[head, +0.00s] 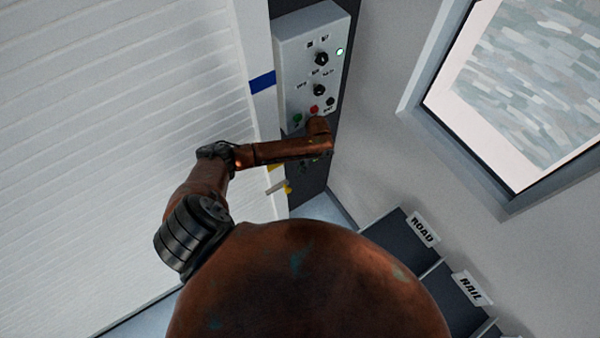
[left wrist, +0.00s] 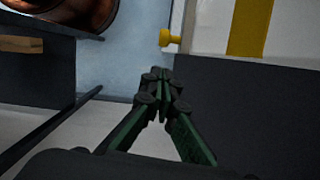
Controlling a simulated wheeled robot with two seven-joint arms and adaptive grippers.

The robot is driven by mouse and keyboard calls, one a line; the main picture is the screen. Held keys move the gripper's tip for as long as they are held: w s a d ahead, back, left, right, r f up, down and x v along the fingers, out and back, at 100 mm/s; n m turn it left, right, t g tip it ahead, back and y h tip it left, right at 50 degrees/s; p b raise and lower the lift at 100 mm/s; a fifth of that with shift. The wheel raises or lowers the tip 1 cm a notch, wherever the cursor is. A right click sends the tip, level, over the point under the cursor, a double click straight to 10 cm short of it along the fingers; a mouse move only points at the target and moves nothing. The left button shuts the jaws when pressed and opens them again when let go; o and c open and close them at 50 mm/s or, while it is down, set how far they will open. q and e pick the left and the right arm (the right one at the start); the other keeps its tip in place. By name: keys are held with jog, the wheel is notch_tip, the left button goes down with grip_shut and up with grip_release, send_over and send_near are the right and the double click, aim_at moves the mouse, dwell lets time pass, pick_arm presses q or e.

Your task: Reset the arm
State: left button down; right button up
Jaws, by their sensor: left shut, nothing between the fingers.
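My left arm reaches in from the left in the head view, its reddish-brown forearm crossing just below a grey control box (head: 315,45). My left gripper (left wrist: 163,80) shows in the left wrist view with its green-and-black fingers together and nothing between them. In the head view it is mostly hidden under the end of the forearm, beside the dark backing panel. In the left wrist view the fingertips are apart from a yellow knob (left wrist: 170,38) on a white post. My right gripper is not in view.
The box bears black dials, a red button (head: 314,109), a green button (head: 297,118) and a lit lamp (head: 340,51). A white slatted shutter (head: 110,120) fills the left. Dark bins labelled ROAD (head: 422,229) and RAIL (head: 468,288) stand lower right, below a framed window.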

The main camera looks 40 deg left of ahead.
pick_arm(q)
jog(key=shift+d+f, duration=0.1)
dwell(0.3)
jog(key=s+d+t+h, duration=0.3)
jog(key=s+d, duration=0.7)
jog(key=d, duration=0.3)
jog(key=s+a+r+n+t+y, duration=0.3)
jog(key=s+a+r+n, duration=0.3)
jog(key=s+a+r, duration=0.55)
notch_tip(320, 180, down, 39)
jog(key=s+m+g+h+b, duration=0.1)
jog(key=s+b, duration=0.1)
jog(key=b, duration=0.6)
jog(key=s+f+b, duration=0.3)
jog(key=s+f, duration=0.7)
jog(key=f, duration=0.2)
jog(key=s+f+g+b, duration=0.1)
jog(key=s+f+b, duration=0.2)
jog(key=s+f, duration=0.7)
notch_tip(320, 180, down, 3)
jog(key=shift+r+m+g, duration=0.15)
jog(key=shift+m+g, duration=0.15)
jog(key=shift+m, duration=0.1)
